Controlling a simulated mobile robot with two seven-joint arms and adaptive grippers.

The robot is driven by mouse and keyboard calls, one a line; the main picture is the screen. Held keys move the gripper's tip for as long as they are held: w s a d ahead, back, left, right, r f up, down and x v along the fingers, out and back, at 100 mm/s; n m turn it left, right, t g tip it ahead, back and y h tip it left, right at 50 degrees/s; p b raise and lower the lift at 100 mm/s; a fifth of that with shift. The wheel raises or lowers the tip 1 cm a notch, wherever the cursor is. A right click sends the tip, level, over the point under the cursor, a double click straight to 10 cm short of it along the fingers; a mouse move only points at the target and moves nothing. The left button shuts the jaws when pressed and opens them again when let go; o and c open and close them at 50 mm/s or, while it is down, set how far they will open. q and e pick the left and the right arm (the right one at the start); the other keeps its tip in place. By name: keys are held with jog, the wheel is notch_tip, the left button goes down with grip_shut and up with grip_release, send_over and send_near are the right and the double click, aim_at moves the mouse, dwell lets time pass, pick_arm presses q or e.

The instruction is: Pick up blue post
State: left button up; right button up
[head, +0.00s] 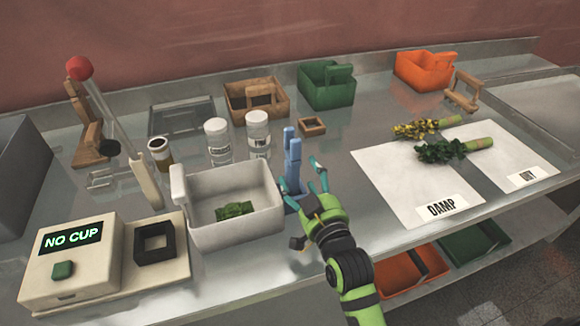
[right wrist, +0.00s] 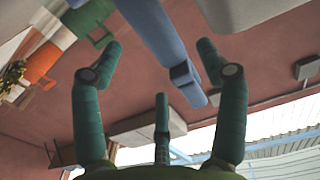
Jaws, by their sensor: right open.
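The blue post (head: 293,157) stands upright on the metal bench, just right of the white bin, with a forked top. My right gripper (head: 301,180) is at the post's lower part, with its teal fingers spread open on either side of it. In the right wrist view the blue post (right wrist: 160,40) crosses between the open fingers (right wrist: 160,58). I cannot tell whether any finger touches it. The post's foot is partly hidden by the gripper. My left gripper is not in view.
A white bin (head: 203,232) with a green packet stands close left of the post. A small wooden frame (head: 312,126) and white jars (head: 257,131) are behind it. A white mat marked DAMP (head: 393,190) lies to the right. A machine reading NO CUP (head: 72,290) is front left.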

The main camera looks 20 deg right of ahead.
aim_at(298, 170)
jog(key=w, duration=0.1)
jog(key=w+p, duration=0.1)
jog(key=w, duration=0.1)
jog(key=shift+w+a+r, duration=0.15)
jog(key=shift+w, duration=0.85)
jog(key=shift+s, duration=0.1)
jog(key=c, duration=1.4)
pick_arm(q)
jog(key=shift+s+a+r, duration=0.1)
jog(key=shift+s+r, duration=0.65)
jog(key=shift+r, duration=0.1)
pick_arm(e)
jog(key=shift+c, duration=0.2)
